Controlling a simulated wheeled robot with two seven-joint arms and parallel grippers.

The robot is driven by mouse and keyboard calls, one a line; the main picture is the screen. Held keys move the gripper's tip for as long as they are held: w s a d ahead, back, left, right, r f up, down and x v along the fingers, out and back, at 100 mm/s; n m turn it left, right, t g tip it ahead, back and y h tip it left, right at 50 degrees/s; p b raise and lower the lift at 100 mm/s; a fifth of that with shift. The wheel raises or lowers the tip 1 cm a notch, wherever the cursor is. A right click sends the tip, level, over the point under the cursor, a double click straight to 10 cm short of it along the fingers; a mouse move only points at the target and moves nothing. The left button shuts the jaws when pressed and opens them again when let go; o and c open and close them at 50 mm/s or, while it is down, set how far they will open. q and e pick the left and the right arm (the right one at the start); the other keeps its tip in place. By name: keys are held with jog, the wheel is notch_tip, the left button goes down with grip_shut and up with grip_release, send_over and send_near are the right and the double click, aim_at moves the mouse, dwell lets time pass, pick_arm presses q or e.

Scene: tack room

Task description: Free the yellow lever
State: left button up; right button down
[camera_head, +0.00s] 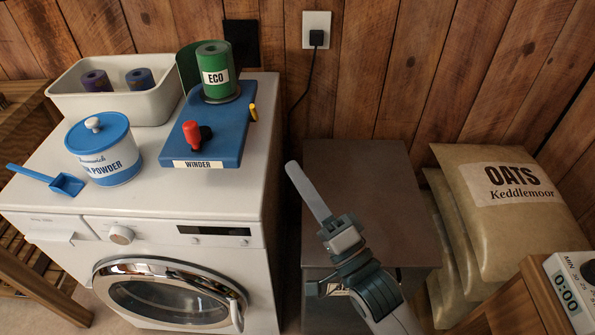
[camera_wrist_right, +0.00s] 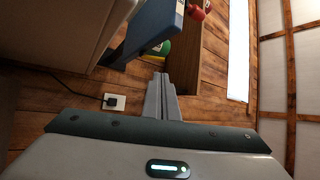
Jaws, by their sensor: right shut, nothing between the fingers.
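The yellow lever (camera_head: 253,112) sticks out at the right side of the blue winder (camera_head: 222,135), beside the green ECO roll (camera_head: 211,72). A red knob (camera_head: 192,133) stands at the winder's left front. My right gripper (camera_head: 292,168) is shut and empty, in front and to the right of the lever and clear of it. My left gripper is not in view.
The winder stands on a white washing machine (camera_head: 160,205) with a powder tub (camera_head: 102,155), a blue scoop (camera_head: 62,184) and a white bin (camera_head: 150,103). A wall plug (camera_head: 316,38) hangs a cable behind. A dark cabinet (camera_head: 360,170) and oat sacks (camera_head: 500,215) stand right.

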aim_at(255, 110)
pick_arm(q)
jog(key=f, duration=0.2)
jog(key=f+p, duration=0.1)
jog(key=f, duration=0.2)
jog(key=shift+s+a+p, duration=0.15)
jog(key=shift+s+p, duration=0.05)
jog(key=shift+p, duration=0.1)
pick_arm(e)
jog(key=x, duration=1.2)
jog(key=shift+w+a, duration=0.1)
